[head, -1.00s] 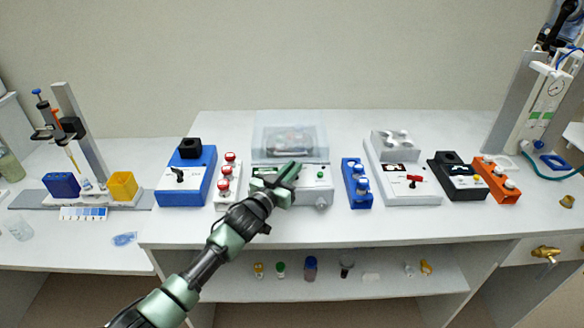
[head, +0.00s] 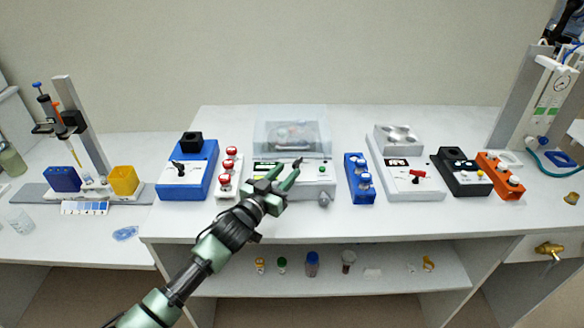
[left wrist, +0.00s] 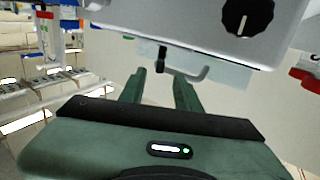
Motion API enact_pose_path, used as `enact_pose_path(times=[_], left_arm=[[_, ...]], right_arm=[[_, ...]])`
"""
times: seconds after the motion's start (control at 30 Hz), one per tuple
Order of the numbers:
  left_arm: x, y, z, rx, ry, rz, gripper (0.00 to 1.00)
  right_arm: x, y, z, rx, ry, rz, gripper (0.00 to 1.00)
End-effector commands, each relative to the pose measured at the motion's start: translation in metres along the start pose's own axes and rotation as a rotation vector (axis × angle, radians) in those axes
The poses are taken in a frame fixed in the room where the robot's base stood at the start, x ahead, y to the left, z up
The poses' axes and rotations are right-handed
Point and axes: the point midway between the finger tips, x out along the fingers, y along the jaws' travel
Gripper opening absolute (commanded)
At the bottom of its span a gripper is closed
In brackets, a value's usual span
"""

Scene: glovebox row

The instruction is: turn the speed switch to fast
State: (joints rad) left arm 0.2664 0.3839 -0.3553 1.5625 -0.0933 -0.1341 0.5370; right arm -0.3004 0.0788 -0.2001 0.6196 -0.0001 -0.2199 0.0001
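No readable label tells me which control is the speed switch. The blue box (head: 186,190) has a black lever (head: 180,168) on its white panel. The grey box (head: 404,192) with round wells has a red lever (head: 417,176), lying roughly sideways. The clear-lidded device (head: 300,172) has a green button and a grey knob (head: 324,200) on its front. My left gripper (head: 287,174) is open and empty in front of that device, its fingers overlapping it in the picture. The left wrist view shows its spread fingers (left wrist: 158,92) and a black dial with a white line (left wrist: 247,15).
Red-capped vials (head: 229,172) stand left of the device, a blue rack (head: 359,180) right of it. A black box (head: 460,176) and an orange rack (head: 498,176) stand farther right. The shelf below holds several small bottles. The bench front strip is mostly clear.

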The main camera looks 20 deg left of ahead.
Motion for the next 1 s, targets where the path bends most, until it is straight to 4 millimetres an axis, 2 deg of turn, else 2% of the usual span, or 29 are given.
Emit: enact_pose_path(times=[0.1, 0.27, 1.0], left_arm=[[-0.016, 0.0, 0.001, 0.0, 0.001, 0.0, 0.33], [-0.026, 0.0, 0.0, 0.0, 0.0, 0.0, 0.33], [-0.026, 0.0, 0.0, 0.0, 0.001, 0.0, 0.33]], right_arm=[[0.004, 0.0, 0.0, 0.0, 0.0, 0.0, 0.0], [0.005, 0.0, 0.0, 0.0, 0.001, 0.0, 0.0], [0.004, 0.001, 0.0, 0.0, 0.001, 0.001, 0.0]])
